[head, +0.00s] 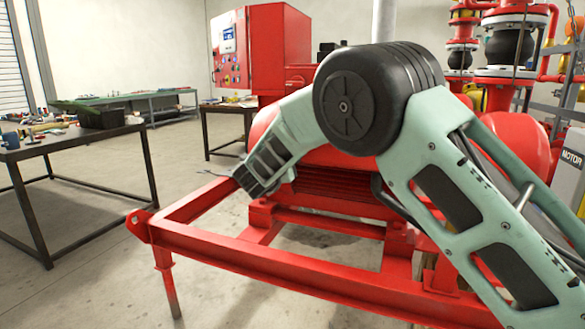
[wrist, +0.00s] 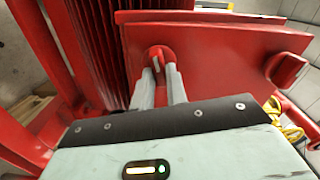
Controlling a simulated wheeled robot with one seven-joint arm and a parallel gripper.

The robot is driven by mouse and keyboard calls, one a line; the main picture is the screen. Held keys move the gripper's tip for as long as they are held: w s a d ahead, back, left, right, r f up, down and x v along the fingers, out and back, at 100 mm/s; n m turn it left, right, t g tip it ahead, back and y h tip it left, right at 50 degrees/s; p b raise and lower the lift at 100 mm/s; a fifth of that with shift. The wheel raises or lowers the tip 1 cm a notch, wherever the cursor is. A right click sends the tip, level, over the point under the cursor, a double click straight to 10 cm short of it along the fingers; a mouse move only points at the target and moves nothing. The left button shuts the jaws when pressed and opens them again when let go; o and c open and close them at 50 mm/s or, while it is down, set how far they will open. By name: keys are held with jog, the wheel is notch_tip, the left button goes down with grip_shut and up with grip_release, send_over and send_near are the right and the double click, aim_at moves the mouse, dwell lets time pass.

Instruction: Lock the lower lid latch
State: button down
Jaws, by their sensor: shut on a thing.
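In the wrist view, my gripper (wrist: 160,82) has its two pale fingers closed around a red latch handle (wrist: 160,52). The latch sits at the left part of a flat red lid or box face (wrist: 215,50). Part of the handle is hidden between the fingers. A second red latch-like handle (wrist: 287,70) sticks out at the right edge of the same face, apart from my gripper. The pictures do not clearly show which is the lower one. In the head view, my arm hides the latches, and my fingertips do not show clearly.
Red ribbed motor fins (wrist: 85,45) stand close to the left of my fingers. A yellow item (wrist: 285,120) is at the lower right. In the head view, the red skid frame (head: 250,262) runs below my arm. A table with tools (head: 75,145) stands left; floor between is clear.

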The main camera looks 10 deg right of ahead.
jog(key=shift+f+m+b, duration=0.15)
jog(key=shift+m+b, duration=1.15)
jog(key=shift+b, duration=0.35)
jog(key=c, duration=1.4)
grip_release()
jog(key=v, duration=1.7)
jog(key=shift+s+a, duration=0.15)
